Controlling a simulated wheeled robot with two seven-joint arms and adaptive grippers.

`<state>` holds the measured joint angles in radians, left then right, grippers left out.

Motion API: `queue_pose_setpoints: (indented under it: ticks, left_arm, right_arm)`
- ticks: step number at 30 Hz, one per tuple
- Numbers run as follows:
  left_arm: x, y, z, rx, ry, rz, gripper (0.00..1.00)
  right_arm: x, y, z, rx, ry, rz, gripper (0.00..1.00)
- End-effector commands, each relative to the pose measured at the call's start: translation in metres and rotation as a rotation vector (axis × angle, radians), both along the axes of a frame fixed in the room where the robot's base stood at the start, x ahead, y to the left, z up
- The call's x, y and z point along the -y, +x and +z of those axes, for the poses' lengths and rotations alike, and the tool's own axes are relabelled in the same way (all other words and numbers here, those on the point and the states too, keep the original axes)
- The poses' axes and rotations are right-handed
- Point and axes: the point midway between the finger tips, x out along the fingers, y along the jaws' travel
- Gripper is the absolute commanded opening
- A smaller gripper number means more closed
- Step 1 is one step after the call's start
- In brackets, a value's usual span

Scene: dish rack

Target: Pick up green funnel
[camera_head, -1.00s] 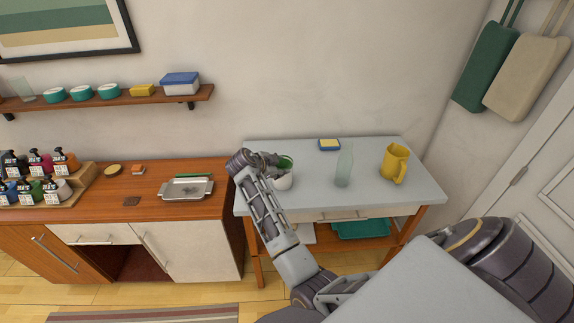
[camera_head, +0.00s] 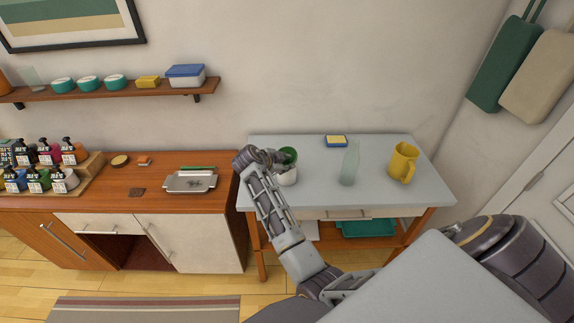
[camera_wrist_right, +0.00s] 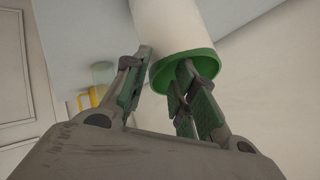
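The green funnel (camera_head: 288,155) sits at the top of a white cup-like container (camera_head: 287,177) on the left part of the grey table (camera_head: 315,190). My right gripper (camera_head: 270,157) is at its left side, level with the rim. In the right wrist view, the funnel's green rim (camera_wrist_right: 205,57) and the white container (camera_wrist_right: 170,25) lie at the fingers of my right gripper (camera_wrist_right: 163,75). The fingers are apart. One is at the outer side, and the other overlaps the green opening. Firm contact cannot be told. My left gripper is not in view.
A wooden cabinet (camera_head: 150,210) with a metal tray (camera_head: 190,181) is at the left. The table's front centre is clear.

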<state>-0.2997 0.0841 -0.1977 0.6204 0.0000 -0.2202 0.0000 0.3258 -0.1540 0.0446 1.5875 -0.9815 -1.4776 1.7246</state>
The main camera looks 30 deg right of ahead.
Motion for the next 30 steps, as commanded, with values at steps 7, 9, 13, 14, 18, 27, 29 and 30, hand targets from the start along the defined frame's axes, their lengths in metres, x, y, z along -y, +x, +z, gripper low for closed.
queue_pose_setpoints:
  ticks: [7,9,13,14,18,27,29,30]
  left_arm:
    - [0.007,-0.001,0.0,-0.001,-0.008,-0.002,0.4]
    - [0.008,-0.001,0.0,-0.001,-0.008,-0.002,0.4]
    - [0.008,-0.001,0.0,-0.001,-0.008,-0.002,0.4]
    - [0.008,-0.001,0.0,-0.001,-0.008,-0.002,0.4]
    - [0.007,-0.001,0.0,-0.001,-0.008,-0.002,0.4]
    - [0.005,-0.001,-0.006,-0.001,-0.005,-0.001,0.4]
    - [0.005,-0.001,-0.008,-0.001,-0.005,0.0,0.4]
    - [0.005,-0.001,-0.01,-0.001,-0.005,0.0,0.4]
  right_arm:
    - [-0.001,0.0,-0.001,-0.002,0.002,0.002,0.0]
    - [-0.001,0.0,-0.002,-0.003,0.002,0.001,0.0]
    - [-0.001,-0.001,-0.003,-0.005,0.002,0.002,0.0]
    - [-0.001,-0.001,-0.003,-0.005,0.003,0.001,0.0]
    - [-0.001,-0.001,-0.003,-0.007,0.003,0.001,0.0]
    - [-0.001,0.0,0.015,-0.002,0.003,0.001,0.0]
    - [-0.001,0.0,0.023,0.001,0.004,0.0,0.0]
    - [-0.001,0.001,0.029,0.0,0.004,0.001,0.0]
